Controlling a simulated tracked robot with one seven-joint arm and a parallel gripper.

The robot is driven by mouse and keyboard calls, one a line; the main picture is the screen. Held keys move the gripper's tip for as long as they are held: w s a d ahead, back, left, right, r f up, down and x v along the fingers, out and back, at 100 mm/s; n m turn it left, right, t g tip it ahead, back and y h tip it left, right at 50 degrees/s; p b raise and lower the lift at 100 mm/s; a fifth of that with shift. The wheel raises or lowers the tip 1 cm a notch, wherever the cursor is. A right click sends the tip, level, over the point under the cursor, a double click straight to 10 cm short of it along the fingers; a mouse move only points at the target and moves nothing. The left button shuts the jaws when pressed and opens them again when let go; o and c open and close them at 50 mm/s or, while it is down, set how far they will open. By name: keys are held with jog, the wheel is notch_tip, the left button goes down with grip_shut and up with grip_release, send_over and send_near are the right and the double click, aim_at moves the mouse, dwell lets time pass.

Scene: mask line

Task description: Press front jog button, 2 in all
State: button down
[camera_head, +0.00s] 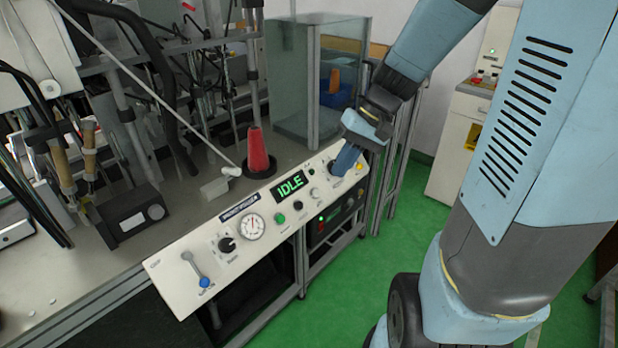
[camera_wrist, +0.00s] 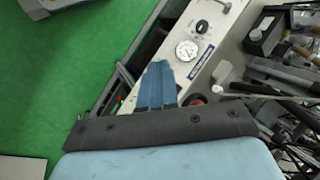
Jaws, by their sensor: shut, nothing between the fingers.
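The sloped white control panel (camera_head: 215,262) runs along the front of the machine; its display (camera_head: 289,185) reads IDLE. It carries a green button (camera_head: 281,218), a black button (camera_head: 298,205), a small knob (camera_head: 315,193) and a yellow button (camera_head: 359,167). The labels are too small to read, so I cannot tell which is the front jog button. My gripper (camera_head: 338,171) is shut and empty, with its blue fingers pointing down at the panel's right part, left of the yellow button. Contact cannot be told. The fingers (camera_wrist: 158,72) hide part of the panel in the wrist view.
The panel also bears a gauge (camera_head: 251,227), a black knob (camera_head: 227,244) and a blue-tipped lever (camera_head: 204,281). A red cone (camera_head: 258,150) stands behind the panel, with a glass enclosure (camera_head: 300,85) further back. Green floor (camera_head: 410,215) lies open to the right.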

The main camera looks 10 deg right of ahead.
aim_at(316, 193)
jog(key=w+d+f+m+t+y, duration=0.3)
jog(key=w+f+t+y, duration=0.1)
jog(key=w+f, duration=0.3)
jog(key=w+d+f+m+t+y, duration=0.4)
jog(key=w+f+y, duration=0.2)
jog(key=f, duration=0.6)
jog(key=shift+w+f+m, duration=0.15)
jog(key=shift+w+m, duration=0.15)
jog(key=shift+w, duration=0.55)
jog(key=shift+w+a+f, duration=0.65)
jog(key=shift+w+f, duration=0.25)
jog(key=shift+f, duration=0.05)
jog(key=shift+w+a+f, duration=0.7)
jog(key=shift+w+f, duration=0.2)
jog(key=shift+w, duration=0.05)
jog(key=shift+w+a+f, duration=0.65)
jog(key=shift+w+f, duration=0.25)
jog(key=shift+f, duration=0.05)
jog(key=shift+w+a+f, duration=0.2)
